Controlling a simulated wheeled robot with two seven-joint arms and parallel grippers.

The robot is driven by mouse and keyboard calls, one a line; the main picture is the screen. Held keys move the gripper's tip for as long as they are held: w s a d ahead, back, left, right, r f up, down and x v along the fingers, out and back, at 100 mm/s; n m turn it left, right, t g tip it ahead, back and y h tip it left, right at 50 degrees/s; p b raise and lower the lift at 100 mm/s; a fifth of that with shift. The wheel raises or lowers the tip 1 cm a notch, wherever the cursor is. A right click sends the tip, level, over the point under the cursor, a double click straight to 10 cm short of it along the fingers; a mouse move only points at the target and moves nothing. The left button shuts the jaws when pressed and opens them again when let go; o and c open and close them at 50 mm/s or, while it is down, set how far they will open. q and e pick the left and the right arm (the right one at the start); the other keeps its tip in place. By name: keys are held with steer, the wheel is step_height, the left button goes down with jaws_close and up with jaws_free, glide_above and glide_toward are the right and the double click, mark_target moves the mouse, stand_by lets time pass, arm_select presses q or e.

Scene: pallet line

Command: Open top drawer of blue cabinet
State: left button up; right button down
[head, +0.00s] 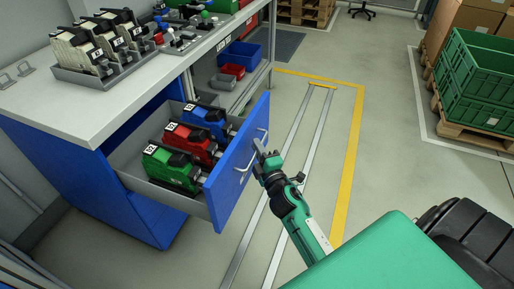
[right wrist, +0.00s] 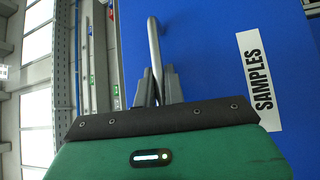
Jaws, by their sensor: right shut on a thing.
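The blue cabinet (head: 115,185) stands at the left in the head view under a grey worktop. Its top drawer (head: 226,191) is pulled well out and holds a green, a red and a blue device in a row. My right gripper (head: 262,157) is at the silver handle (head: 264,133) on the drawer front. In the right wrist view, the gripper (right wrist: 155,86) is shut on the handle (right wrist: 154,42), with the blue front (right wrist: 205,60) behind and a SAMPLES label (right wrist: 258,80) beside it. My left gripper is not in view.
The worktop (head: 35,95) carries a grey tray of several devices. Blue and red bins (head: 240,54) sit on a shelf behind the drawer. Free floor with metal rails (head: 290,135) and a yellow line lies to the right. Green crates (head: 480,75) stand on a pallet at far right.

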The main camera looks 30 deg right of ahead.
steer(key=c, duration=1.5)
jaws_free()
